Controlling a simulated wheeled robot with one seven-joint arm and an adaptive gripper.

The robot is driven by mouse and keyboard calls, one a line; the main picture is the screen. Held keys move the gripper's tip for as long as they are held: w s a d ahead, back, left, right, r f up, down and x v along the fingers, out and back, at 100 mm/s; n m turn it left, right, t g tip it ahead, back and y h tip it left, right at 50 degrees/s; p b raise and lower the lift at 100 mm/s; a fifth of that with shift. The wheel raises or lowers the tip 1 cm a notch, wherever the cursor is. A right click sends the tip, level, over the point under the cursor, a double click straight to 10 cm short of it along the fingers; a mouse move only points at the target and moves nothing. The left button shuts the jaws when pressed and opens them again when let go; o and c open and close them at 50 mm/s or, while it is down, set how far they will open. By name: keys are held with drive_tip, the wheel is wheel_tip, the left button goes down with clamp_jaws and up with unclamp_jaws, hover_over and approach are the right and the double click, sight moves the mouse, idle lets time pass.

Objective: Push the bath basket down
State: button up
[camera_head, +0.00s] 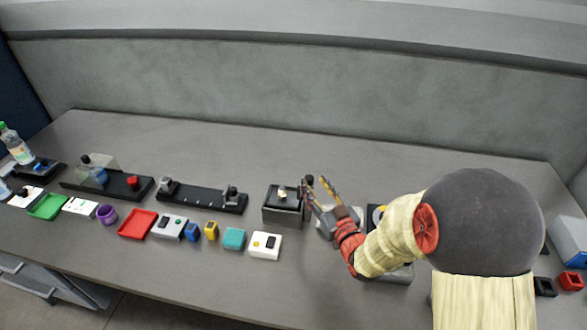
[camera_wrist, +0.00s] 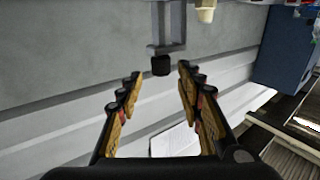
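A dark grey open-topped box (camera_head: 283,217), which looks like the bath, stands right of the middle of the bench. A small pale piece (camera_head: 283,194) shows in its top. A black knob (camera_head: 309,180) is at its right side. In the wrist view the black knob (camera_wrist: 160,66) sits at the end of a grey bracket (camera_wrist: 173,28), probably the basket's handle. My gripper (camera_head: 317,183) is right beside the box. Its fingers (camera_wrist: 157,80) are apart with nothing between them, and the knob appears just beyond the fingertips. I cannot tell whether they touch it. The basket itself is mostly hidden.
A black rail fixture (camera_head: 203,196) lies left of the box. A white button box (camera_head: 265,245), a teal block (camera_head: 234,238) and a red tray (camera_head: 137,223) lie along the front. My arm hides part of a device on the right. The bench behind the box is clear.

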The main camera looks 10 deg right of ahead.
drive_tip(key=w+a+b, duration=0.1)
drive_tip(key=w+a, duration=0.1)
drive_tip(key=w, duration=0.6)
drive_tip(key=shift+w, duration=0.25)
drive_tip(key=shift+f, duration=0.15)
drive_tip(key=shift+c, duration=1.2)
clamp_jaws()
